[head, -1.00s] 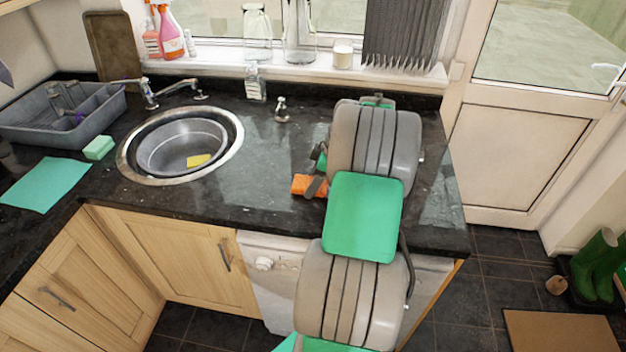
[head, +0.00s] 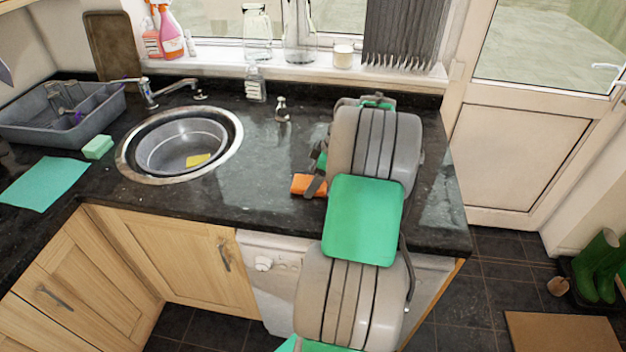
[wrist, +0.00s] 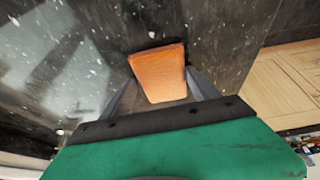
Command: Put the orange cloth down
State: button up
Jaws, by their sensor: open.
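The orange cloth (head: 306,185) is a small folded block on the dark granite worktop, right of the sink and near the front edge. My arm hides its right part in the head view. In the wrist view the orange cloth (wrist: 160,72) lies between the two fingers of my gripper (wrist: 160,82). The fingers are spread, with a gap visible beside the cloth. In the head view my gripper (head: 314,180) is at the cloth, partly hidden behind my arm.
A round sink (head: 182,143) with a yellow sponge (head: 198,160) is to the left. A soap bottle (head: 255,84) and a small dispenser (head: 282,110) stand behind. A teal cloth (head: 45,185), green sponge (head: 98,147) and grey dish rack (head: 60,118) are far left. Worktop between sink and gripper is clear.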

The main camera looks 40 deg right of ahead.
jog(key=p+v, duration=0.2)
jog(key=v, duration=1)
jog(key=w+a+r+m, duration=0.1)
jog(key=w+a+r, duration=0.15)
jog(key=a, duration=0.75)
jog(key=w+a+r+m, duration=0.1)
jog(key=w+a+m, duration=0.15)
jog(key=a, duration=0.65)
jog(key=s+a+f+m+h, duration=0.2)
jog(key=s+a+f+m, duration=0.1)
jog(key=s+a, duration=0.8)
jog(key=a+m, duration=0.1)
jog(key=a, duration=0.3)
jog(key=shift+a+h, duration=0.3)
jog(key=shift+a, duration=0.05)
